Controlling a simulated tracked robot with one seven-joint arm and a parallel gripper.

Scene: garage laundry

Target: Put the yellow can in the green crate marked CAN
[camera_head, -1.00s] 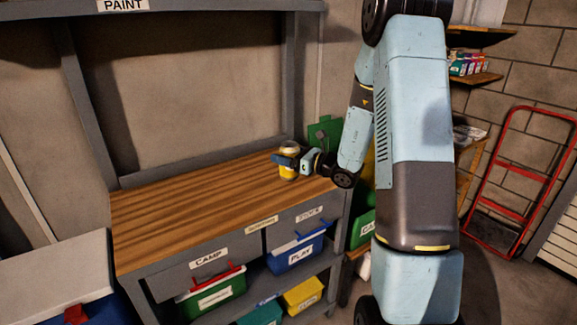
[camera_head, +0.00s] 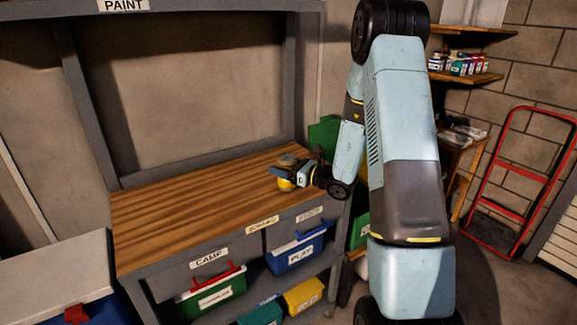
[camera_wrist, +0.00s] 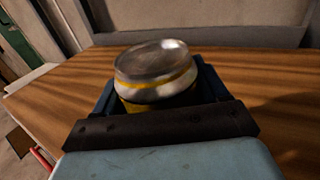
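The yellow can (camera_head: 287,185) with its silver top is at the right end of the wooden workbench. My gripper (camera_head: 285,173) has its dark fingers around it. In the wrist view the can (camera_wrist: 155,75) sits between the fingers (camera_wrist: 160,95), which appear closed on its sides. I cannot tell whether its base touches the bench top. A green crate (camera_head: 358,234) stands low beyond the bench's right end; my arm covers part of it, and its label is not readable now.
The workbench (camera_head: 190,205) top is otherwise clear. Under it are a green bin (camera_head: 212,305) with a red handle, a blue bin (camera_head: 298,258) marked PLAY and a yellow bin (camera_head: 304,295). A green upright panel (camera_head: 324,132) stands behind the bench end. A red hand truck (camera_head: 520,180) is at right.

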